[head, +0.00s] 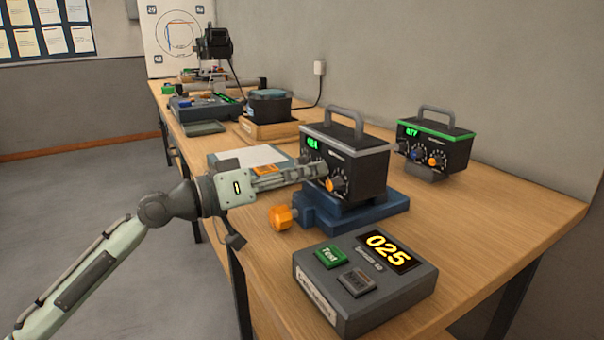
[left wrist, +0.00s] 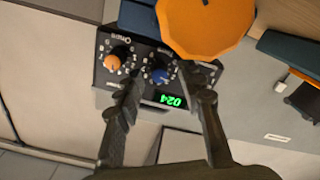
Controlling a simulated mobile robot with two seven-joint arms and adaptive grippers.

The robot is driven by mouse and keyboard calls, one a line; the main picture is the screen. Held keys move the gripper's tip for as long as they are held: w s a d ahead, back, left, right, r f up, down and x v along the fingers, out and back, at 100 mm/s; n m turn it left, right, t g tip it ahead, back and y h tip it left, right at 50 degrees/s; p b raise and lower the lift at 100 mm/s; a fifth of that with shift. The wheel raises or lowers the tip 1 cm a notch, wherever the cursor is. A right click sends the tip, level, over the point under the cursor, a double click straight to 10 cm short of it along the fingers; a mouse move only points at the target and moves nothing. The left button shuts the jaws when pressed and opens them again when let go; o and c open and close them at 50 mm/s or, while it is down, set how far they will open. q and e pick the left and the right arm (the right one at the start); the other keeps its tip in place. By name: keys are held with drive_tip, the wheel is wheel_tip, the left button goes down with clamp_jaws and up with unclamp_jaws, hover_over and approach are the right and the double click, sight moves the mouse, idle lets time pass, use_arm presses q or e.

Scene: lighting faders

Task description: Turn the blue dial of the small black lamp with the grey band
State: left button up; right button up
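The small black lamp with the grey band (head: 360,168) sits on a blue stand (head: 375,215), its front facing left towards my left gripper (head: 322,170). Its blue dial (left wrist: 158,74) shows in the left wrist view, beside an orange dial (left wrist: 112,62) and a green readout (left wrist: 172,100) that looks like 024, upside down there. My left gripper's fingers (left wrist: 167,78) are apart, one on each side of the blue dial. I cannot tell whether they touch it. In the head view the fingers hide the blue dial.
A similar black unit with a green band (head: 460,134) stands behind to the right. An orange knob (head: 281,217) sticks out from the blue stand, close below the gripper. A grey box (head: 330,295) with a yellow 025 display is in front.

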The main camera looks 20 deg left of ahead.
use_arm(q)
drive_tip(key=v, duration=1.2)
idle(0.3)
